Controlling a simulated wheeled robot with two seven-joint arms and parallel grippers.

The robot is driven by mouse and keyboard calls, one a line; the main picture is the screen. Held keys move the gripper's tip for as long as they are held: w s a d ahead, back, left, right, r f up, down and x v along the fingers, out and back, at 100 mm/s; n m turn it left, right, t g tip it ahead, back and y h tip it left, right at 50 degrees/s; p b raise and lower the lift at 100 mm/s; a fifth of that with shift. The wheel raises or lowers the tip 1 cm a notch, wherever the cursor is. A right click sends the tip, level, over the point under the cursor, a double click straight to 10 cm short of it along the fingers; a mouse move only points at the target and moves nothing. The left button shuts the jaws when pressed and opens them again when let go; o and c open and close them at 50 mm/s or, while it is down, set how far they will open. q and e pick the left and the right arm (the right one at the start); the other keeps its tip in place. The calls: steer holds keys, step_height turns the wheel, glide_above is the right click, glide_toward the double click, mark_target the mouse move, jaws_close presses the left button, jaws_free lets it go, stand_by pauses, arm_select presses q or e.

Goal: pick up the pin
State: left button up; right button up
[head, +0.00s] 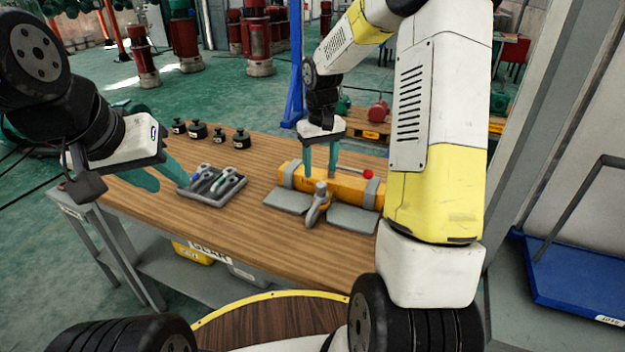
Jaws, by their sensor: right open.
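A yellow hoist body (345,184) lies on the wooden table in grey cradles, with a grey hook (317,203) at its front. A small red knob (367,174) shows at its right part; it may be the head of the pin, but I cannot tell. A grey tray (212,198) to the left holds grey and bluish metal parts, too small to name surely. My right gripper (320,172) points down, open, just above the left part of the hoist body; its fingers are apart with nothing seen between them. My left gripper (166,186) is open and empty, left of the tray.
Several small black weights (197,131) stand at the table's back left. The wooden table (262,245) is bare between tray and hoist and along the front. My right arm hides the table's right end. A blue platform (580,275) is at far right.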

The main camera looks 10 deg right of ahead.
mark_target(321, 184)
steer(key=f, duration=0.6)
steer(key=shift+d+f, duration=0.2)
steer(key=shift+f, duration=0.15)
jaws_close()
